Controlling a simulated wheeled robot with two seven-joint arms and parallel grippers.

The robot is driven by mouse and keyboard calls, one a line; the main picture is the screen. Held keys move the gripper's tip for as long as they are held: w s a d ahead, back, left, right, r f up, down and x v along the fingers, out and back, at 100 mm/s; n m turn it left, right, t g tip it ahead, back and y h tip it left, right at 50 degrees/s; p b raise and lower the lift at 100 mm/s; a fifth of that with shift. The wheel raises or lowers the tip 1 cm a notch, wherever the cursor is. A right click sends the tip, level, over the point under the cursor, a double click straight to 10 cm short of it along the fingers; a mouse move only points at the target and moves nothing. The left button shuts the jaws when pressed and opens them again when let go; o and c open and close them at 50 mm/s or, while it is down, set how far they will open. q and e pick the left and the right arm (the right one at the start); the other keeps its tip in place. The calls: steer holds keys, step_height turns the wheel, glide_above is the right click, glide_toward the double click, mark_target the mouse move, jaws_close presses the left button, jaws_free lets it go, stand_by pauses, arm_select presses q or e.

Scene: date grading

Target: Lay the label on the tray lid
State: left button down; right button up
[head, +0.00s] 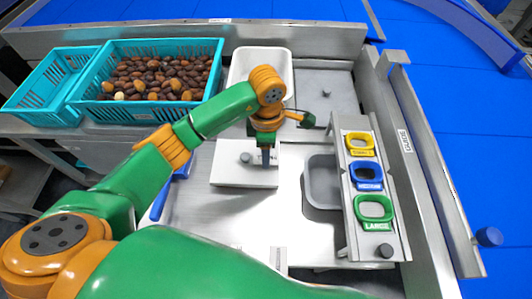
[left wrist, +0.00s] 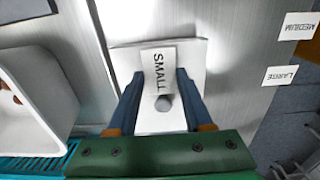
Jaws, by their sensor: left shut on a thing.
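The label (left wrist: 158,68), a white strip printed SMALL, lies between the two blue fingers of my left gripper (left wrist: 158,75) in the left wrist view. The gripper is shut on it. The tray lid (head: 228,176) is a flat white plate with a grey knob, at the middle of the steel table; it also shows under the label in the left wrist view (left wrist: 195,55). My left gripper (head: 266,160) points down over the lid's right part in the head view, where the label is hidden. I cannot tell if the label touches the lid. My right gripper is not in view.
A white tray (head: 285,57) stands behind the lid, beside a teal crate (head: 215,70) of dates. A grey bin (head: 312,180) and a rack with SMALL, MEDIUM and LARGE rings (head: 361,145) stand right. MEDIUM (left wrist: 299,26) and LARGE (left wrist: 280,75) labels show in the wrist view.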

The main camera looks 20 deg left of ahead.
arm_select(q)
steer(key=shift+a+f, duration=0.1)
steer(key=shift+f, duration=0.65)
steer(key=shift+s+f+b, duration=0.15)
steer(key=shift+f+b, duration=0.25)
steer(key=shift+b, duration=0.05)
steer(key=shift+c, duration=1.5)
jaws_free()
steer(key=shift+s, duration=0.15)
step_height(320, 180, up, 13)
steer(key=p, duration=0.1)
steer(key=shift+w, duration=0.3)
steer(key=shift+f, duration=0.1)
